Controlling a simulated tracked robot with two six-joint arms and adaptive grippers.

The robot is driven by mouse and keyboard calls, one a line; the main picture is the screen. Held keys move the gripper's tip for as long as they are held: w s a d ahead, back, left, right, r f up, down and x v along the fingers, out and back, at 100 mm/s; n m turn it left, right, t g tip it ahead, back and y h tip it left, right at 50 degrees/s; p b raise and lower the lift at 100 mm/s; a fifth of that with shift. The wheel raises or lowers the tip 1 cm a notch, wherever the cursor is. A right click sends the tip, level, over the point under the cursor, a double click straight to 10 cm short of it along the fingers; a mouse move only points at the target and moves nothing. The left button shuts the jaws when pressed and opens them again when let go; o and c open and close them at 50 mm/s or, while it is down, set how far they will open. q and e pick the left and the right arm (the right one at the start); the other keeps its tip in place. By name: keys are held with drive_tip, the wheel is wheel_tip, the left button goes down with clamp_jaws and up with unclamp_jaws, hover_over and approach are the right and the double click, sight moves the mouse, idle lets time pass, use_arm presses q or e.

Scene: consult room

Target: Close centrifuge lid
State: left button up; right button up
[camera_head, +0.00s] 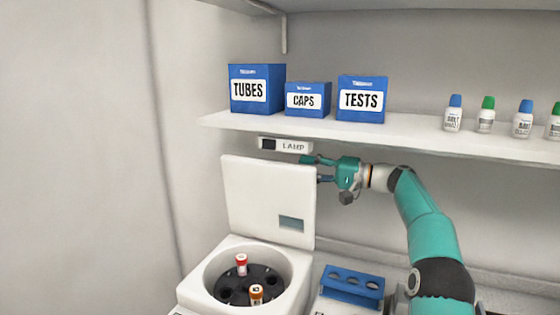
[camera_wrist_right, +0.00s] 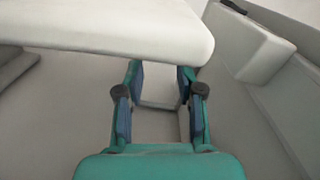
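The white centrifuge (camera_head: 190,290) stands at the bottom of the head view with its lid (camera_head: 262,195) raised upright behind the bowl. A red-capped tube (camera_head: 241,264) and an orange-capped tube (camera_head: 256,294) sit in its dark rotor (camera_head: 232,289). My right gripper (camera_head: 312,169) is at the lid's upper right edge, its fingertips partly behind it. In the right wrist view the gripper (camera_wrist_right: 160,80) has its fingers apart with nothing between them, and the lid (camera_wrist_right: 110,30) spans the top, close to the fingertips. Whether they touch is unclear. My left gripper is not in view.
A shelf (camera_head: 400,136) above holds blue boxes, such as the tests box (camera_head: 361,99), and several small bottles. A lamp switch unit (camera_head: 285,145) is fixed under it, just above the lid and gripper. A blue tube rack (camera_head: 352,286) stands right of the centrifuge.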

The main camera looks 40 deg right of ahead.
sight(282, 164)
drive_tip(key=p+x, duration=0.2)
drive_tip(key=x, duration=0.4)
drive_tip(key=shift+a+r, duration=0.1)
drive_tip(key=shift+w+a+p, duration=0.3)
drive_tip(key=shift+w, duration=0.4)
clamp_jaws()
